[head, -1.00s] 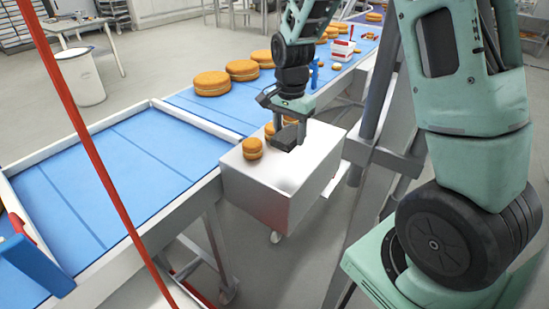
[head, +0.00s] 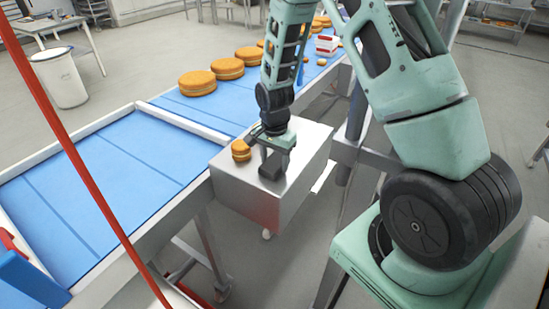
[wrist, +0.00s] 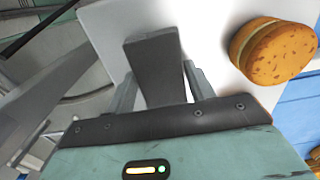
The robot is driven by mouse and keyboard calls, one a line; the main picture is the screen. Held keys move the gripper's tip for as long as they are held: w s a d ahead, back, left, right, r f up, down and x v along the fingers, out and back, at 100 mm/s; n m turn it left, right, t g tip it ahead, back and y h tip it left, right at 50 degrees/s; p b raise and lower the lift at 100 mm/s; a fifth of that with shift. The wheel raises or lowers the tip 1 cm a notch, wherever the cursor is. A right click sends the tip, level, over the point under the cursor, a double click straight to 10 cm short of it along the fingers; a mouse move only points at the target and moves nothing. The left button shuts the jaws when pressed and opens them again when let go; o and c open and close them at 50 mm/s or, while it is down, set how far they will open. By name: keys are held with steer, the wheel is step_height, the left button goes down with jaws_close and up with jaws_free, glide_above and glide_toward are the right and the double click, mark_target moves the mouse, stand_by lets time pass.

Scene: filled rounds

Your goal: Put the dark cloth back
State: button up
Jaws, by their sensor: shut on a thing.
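The dark cloth is a stiff-looking dark grey folded piece. It shows between the two fingers in the wrist view (wrist: 155,65) and under the fingers in the head view (head: 269,168). My gripper (head: 275,158) is shut on it, and the fingers also show in the wrist view (wrist: 160,88). The cloth is over the pale metal box top (head: 304,148), close to its front edge. I cannot tell whether it touches the top.
A small orange-brown filled round (head: 241,151) sits on the box's left corner, just left of my gripper; it also shows in the wrist view (wrist: 273,52). Larger rounds (head: 197,83) stand on the blue conveyor (head: 105,150) behind. A red pole (head: 85,170) crosses the left.

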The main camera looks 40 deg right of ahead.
steer(key=shift+f, duration=0.2)
steer(key=o, duration=1)
steer(key=shift+r, duration=0.1)
